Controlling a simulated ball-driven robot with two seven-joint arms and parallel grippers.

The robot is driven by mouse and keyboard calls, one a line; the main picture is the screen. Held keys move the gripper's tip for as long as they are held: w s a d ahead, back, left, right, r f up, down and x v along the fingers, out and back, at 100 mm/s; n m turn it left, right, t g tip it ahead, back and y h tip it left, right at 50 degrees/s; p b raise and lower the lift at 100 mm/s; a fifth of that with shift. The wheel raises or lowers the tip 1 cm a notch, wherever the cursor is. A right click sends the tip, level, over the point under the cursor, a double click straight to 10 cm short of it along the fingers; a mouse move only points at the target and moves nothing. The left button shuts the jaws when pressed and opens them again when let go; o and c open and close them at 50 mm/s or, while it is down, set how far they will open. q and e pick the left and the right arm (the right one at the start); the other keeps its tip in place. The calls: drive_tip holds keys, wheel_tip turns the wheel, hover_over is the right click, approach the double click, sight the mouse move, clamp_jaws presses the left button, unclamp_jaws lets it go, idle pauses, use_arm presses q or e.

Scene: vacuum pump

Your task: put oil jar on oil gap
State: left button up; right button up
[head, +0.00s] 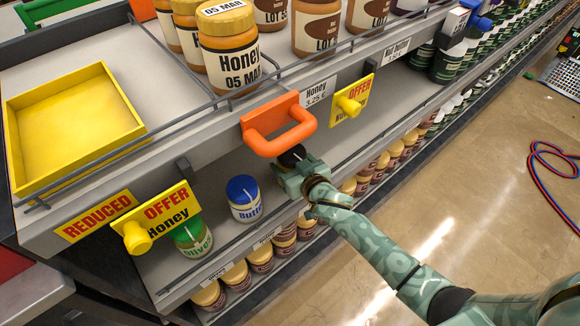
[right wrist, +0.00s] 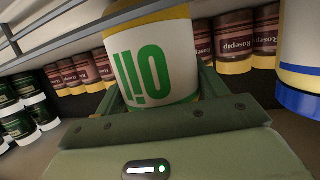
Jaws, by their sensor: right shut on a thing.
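My right gripper (head: 302,180) is shut on the oil jar, at the lower shelf under the orange handle. On the lower shelf, the blue-lidded butter jar (head: 244,200) stands left of my gripper, and the green-lidded olives jar (head: 193,236) is further left. The oil gap is not clearly marked. I cannot tell whether the jar's base touches the shelf. My left gripper is not in view.
The orange handle (head: 278,125) juts out just above my right gripper. Yellow offer signs (head: 353,98) stick out from the upper shelf edge. Honey jars (head: 229,50) and a yellow tray (head: 70,118) are on the upper shelf. The lower shelf (head: 360,130) has bare room right of the gripper.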

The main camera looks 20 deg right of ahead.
drive_tip(key=shift+f, duration=0.65)
drive_tip(key=shift+r, duration=0.25)
drive_tip(key=o, duration=1.3)
drive_tip(key=shift+f, duration=0.2)
